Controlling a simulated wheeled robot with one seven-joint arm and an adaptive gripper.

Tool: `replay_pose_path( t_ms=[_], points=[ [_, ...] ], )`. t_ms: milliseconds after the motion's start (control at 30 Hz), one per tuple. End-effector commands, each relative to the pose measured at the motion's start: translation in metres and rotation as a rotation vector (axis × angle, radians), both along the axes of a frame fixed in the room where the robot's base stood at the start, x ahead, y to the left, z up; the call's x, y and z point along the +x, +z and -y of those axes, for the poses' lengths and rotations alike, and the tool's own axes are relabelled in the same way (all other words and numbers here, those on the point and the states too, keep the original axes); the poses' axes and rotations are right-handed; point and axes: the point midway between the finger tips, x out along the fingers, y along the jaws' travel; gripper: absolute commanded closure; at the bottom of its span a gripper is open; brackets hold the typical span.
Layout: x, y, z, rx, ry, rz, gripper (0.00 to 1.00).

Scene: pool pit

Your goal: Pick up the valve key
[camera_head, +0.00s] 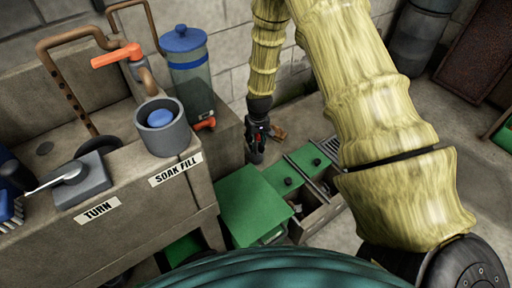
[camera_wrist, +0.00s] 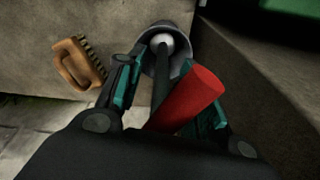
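A thick red cylinder (camera_wrist: 190,101) with a dark rod (camera_wrist: 160,68) beside it looks like the valve key. The rod's far end is by a pale ball in a grey cup (camera_wrist: 183,62). My gripper (camera_wrist: 165,88) is open, its teal-padded fingers apart on either side of the rod and red part. The red part overlaps the right finger in the picture; I cannot tell if they touch. In the head view my gripper (camera_head: 256,150) hangs low by the wall, with a small bit of red showing at it.
An orange-brown brush (camera_wrist: 78,65) lies left of my gripper. In the head view a green-lidded box (camera_head: 252,205) and a bin with green lids (camera_head: 310,160) stand close by. The concrete counter (camera_head: 120,225) with tap and drink-style tank (camera_head: 190,80) is at left.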

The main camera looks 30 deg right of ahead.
Motion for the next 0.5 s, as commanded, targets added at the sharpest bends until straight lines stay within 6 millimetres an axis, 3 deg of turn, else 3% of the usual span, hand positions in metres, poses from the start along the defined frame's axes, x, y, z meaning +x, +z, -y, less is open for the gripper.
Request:
replay_pose_path(
  t_ms=[100, 300, 500],
  points=[
    [0.0001, 0.0009, -0.0001, 0.0, 0.0, 0.0, 0.65],
    [0.0, 0.0009, -0.0001, 0.0, 0.0, 0.0, 1.0],
    [0.0003, 0.0011, -0.0002, 0.0, 0.0, 0.0, 1.0]
  ],
)
